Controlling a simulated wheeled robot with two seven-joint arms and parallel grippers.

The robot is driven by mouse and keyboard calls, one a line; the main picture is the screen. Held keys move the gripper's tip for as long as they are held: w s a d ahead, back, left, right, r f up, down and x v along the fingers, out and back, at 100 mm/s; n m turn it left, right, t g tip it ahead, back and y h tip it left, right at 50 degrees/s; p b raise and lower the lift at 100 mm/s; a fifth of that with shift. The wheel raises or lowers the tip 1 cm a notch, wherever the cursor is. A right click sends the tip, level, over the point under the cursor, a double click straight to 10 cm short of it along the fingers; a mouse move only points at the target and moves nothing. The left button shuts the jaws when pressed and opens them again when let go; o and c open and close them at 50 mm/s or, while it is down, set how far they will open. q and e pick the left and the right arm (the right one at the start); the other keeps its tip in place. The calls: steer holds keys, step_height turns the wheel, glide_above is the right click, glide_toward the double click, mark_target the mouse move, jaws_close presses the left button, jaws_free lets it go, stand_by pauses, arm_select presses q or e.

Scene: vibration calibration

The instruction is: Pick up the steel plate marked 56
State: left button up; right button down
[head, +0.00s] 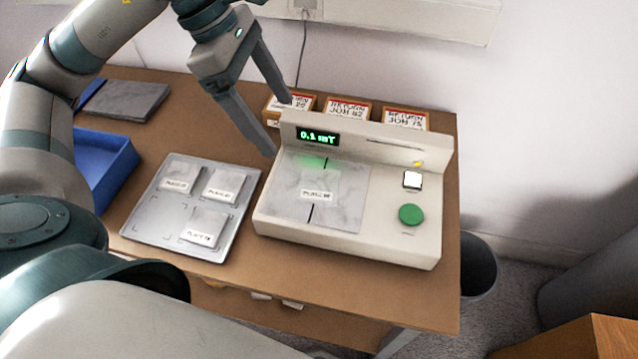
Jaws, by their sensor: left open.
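Small grey steel plates with white labels are in two places. One plate (321,178) lies on the grey bed of the white machine (430,235). Three more, at the upper left (178,173), upper right (224,180) and lower right (204,222), lie on a grey tray (150,228) left of the machine. The label numbers are too small to read surely, so I cannot tell which is 56. My left gripper (279,126) is open and empty, above the table near the machine's back left corner. My right gripper is not in view.
The machine has a display reading 0.1 mT, a green button (411,214) and a white square button (412,180). Return boxes (348,109) stand behind it. A blue bin (100,160) and a dark grey slab (125,100) are at the left. The tray's lower left spot is empty.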

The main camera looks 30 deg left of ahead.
arm_select(q)
steer(key=p, duration=0.2)
glide_above(304, 186)
step_height(304, 186, down, 11)
steer(key=shift+f, duration=0.15)
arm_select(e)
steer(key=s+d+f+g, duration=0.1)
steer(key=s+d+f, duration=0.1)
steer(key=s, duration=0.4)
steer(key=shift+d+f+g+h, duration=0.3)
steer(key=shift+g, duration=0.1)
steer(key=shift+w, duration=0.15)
